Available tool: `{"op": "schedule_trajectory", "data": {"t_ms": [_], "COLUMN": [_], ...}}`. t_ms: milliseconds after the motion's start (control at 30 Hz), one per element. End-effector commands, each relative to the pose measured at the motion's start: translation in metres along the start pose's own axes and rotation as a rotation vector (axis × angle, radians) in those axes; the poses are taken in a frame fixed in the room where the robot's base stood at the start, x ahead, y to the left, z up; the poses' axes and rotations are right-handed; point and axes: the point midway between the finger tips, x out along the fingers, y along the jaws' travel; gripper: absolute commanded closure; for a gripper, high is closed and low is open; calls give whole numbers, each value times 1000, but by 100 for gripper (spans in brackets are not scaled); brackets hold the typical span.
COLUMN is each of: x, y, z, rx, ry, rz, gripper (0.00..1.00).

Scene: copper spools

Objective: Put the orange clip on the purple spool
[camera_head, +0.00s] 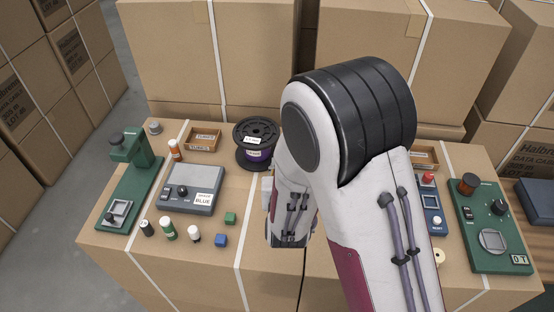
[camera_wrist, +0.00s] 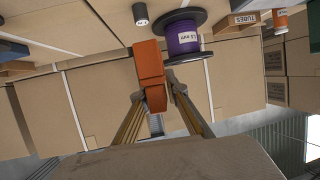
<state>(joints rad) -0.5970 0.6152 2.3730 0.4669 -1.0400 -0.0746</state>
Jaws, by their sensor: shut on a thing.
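The purple spool (camera_head: 258,153) has black flanges and a white label. It stands at the back of the box top, just left of my arm in the head view. In the wrist view the spool (camera_wrist: 183,40) is at the upper middle, beyond the fingers. My gripper (camera_wrist: 155,90) is shut on the orange clip (camera_wrist: 149,66), which sticks out past the fingertips towards the spool. The clip and spool look apart in that view. In the head view my arm hides the clip and the fingers.
A cardboard tubes box (camera_head: 203,139) and an orange-and-white bottle (camera_head: 175,150) stand left of the spool. A grey device (camera_head: 192,188), green stand (camera_head: 130,190) and small bottles fill the left. Green (camera_head: 493,225) and blue (camera_head: 431,205) devices stand right. Tall cartons wall the back.

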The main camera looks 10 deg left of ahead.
Motion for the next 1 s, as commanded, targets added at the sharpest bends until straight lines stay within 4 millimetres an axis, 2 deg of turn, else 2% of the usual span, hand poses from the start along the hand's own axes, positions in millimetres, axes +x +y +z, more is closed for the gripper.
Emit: {"op": "schedule_trajectory", "data": {"t_ms": [133, 267, 467, 1000], "x": [2, 12, 35, 106], "y": [8, 10, 6, -25], "z": [2, -9, -34, -112], "rx": [5, 12, 12, -17], "ry": [-1, 3, 4, 3], "rz": [12, 22, 24, -43], "gripper": [100, 100, 100, 100]}}
